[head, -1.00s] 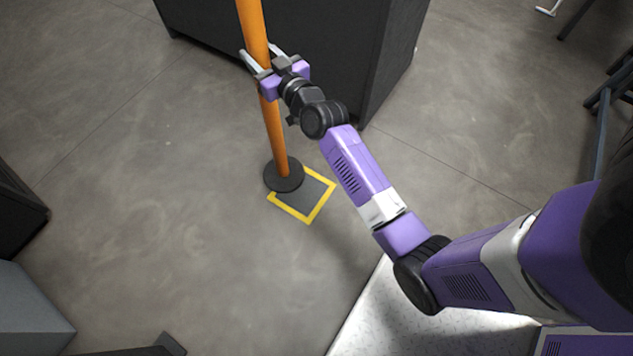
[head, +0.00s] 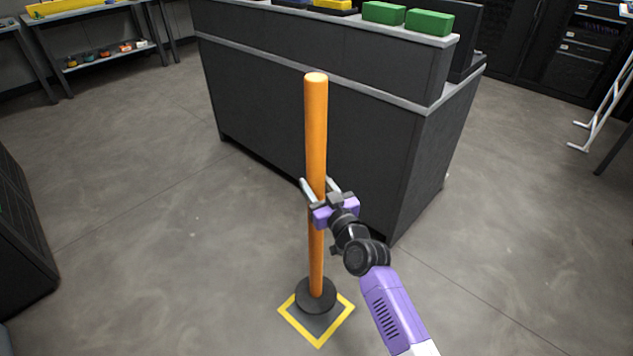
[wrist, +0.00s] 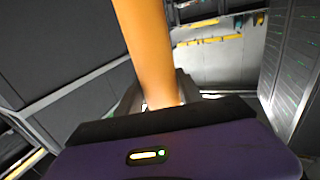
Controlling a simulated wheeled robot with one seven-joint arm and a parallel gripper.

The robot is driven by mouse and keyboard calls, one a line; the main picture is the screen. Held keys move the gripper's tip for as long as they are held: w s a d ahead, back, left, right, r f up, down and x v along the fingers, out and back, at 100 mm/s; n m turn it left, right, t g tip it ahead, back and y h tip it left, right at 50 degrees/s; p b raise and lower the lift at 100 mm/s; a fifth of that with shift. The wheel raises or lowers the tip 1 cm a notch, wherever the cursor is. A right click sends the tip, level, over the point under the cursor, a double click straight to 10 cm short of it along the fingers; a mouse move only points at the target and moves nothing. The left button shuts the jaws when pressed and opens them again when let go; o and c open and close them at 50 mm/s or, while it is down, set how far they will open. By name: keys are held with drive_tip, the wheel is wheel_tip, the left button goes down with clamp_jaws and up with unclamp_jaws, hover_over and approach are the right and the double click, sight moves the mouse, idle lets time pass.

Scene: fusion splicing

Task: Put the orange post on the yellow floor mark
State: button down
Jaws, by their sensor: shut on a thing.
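The orange post (head: 316,130) stands upright on its round black base (head: 316,294) in the head view. The yellow floor mark (head: 335,332) is a square outline around a dark patch. The base overlaps the far part of the mark and seems to cover its far corner; the near part of the patch is bare. Whether the base touches the floor I cannot tell. My gripper (head: 319,190) is shut on the post around mid-height. In the wrist view the post (wrist: 150,50) rises from between the fingers, which are mostly hidden.
A dark grey counter (head: 270,105) with green boxes (head: 428,22) on top stands close behind the post. A dark cabinet (head: 20,240) is at the left edge. A white frame (head: 605,100) stands at far right. The floor left of the post is open.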

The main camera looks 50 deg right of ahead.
wheel_tip(320, 180, down, 12)
drive_tip(key=b, duration=0.9)
drive_tip(key=shift+f+b, duration=0.2)
drive_tip(key=shift+b, duration=0.2)
drive_tip(key=shift+f, duration=0.1)
drive_tip(key=c, duration=1.2)
unclamp_jaws()
drive_tip(key=shift+f, duration=0.35)
drive_tip(key=o, duration=0.4)
drive_tip(key=shift+o, duration=0.2)
drive_tip(key=shift+r, duration=0.1)
